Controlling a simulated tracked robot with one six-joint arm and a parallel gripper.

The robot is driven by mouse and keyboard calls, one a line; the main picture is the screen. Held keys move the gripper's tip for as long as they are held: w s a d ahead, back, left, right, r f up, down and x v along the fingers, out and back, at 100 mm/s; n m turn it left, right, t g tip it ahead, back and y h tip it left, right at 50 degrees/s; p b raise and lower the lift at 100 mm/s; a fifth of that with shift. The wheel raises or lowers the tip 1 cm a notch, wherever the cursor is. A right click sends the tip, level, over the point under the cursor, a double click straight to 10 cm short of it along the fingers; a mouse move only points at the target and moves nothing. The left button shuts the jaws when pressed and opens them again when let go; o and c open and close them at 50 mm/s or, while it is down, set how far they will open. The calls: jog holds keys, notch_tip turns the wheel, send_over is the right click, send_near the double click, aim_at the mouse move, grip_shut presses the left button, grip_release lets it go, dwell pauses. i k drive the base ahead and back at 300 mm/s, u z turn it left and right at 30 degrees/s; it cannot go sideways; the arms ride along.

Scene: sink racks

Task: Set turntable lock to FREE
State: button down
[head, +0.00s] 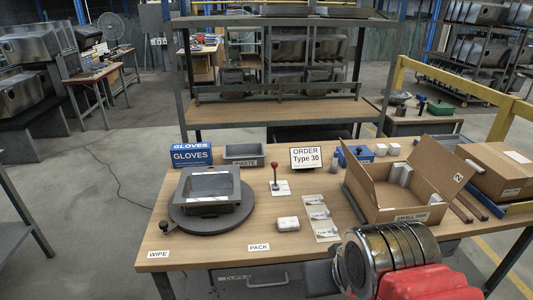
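A dark round turntable (184,222) lies on the left part of the wooden workbench, with a grey square sink (237,204) on it. A black ball knob (164,227) shows at the turntable's front left edge. Right of the turntable, a lever with a red knob (274,168) stands roughly upright on a small white plate (283,188). Any marking on that plate is too small to read, so I cannot tell its setting. My arm shows at the bottom right, in front of the bench; my gripper's fingers are not visible.
A grey WASTE bin (236,154), blue GLOVES boxes (190,155) and an ORDER Type 30 sign (305,157) stand behind the lever. A white bundle (288,224) and packets (318,216) lie in front. An open carton (393,204) stands right. Bench is clear around the lever plate.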

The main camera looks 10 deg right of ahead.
aim_at(274, 164)
jog(key=z, duration=0.05)
jog(key=i, duration=0.95)
